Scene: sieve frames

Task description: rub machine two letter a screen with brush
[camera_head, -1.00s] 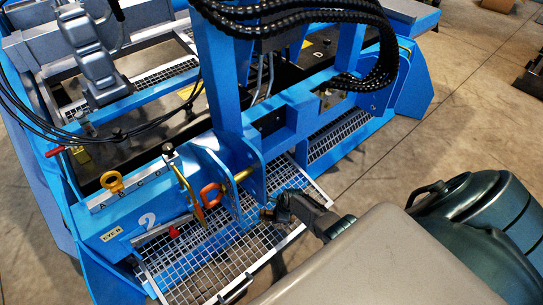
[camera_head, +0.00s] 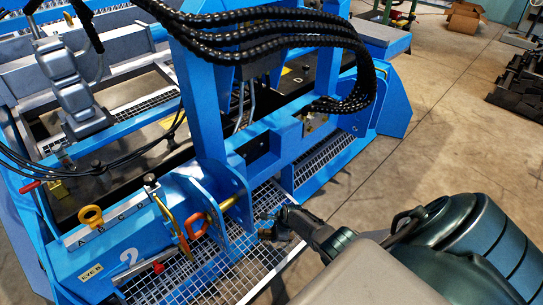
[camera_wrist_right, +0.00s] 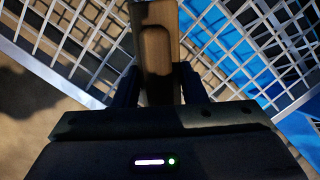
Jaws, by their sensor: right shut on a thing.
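The blue sieve machine (camera_head: 60,250) bears a white number 2 and a strip with letters (camera_head: 110,224), which I read as A, B, C, D. A metal mesh screen (camera_head: 243,268) slants out from its front; I cannot tell whether it is screen A. My right gripper (camera_head: 272,226) is at the right part of this screen. In the right wrist view it is shut on the brush, whose brown wooden handle (camera_wrist_right: 157,55) stands between the fingers, with mesh behind it. The bristles are hidden, so I cannot tell if they touch the mesh. My left gripper is out of view.
Black hoses (camera_head: 270,40) arch above. Open concrete floor (camera_head: 440,150) lies to the right.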

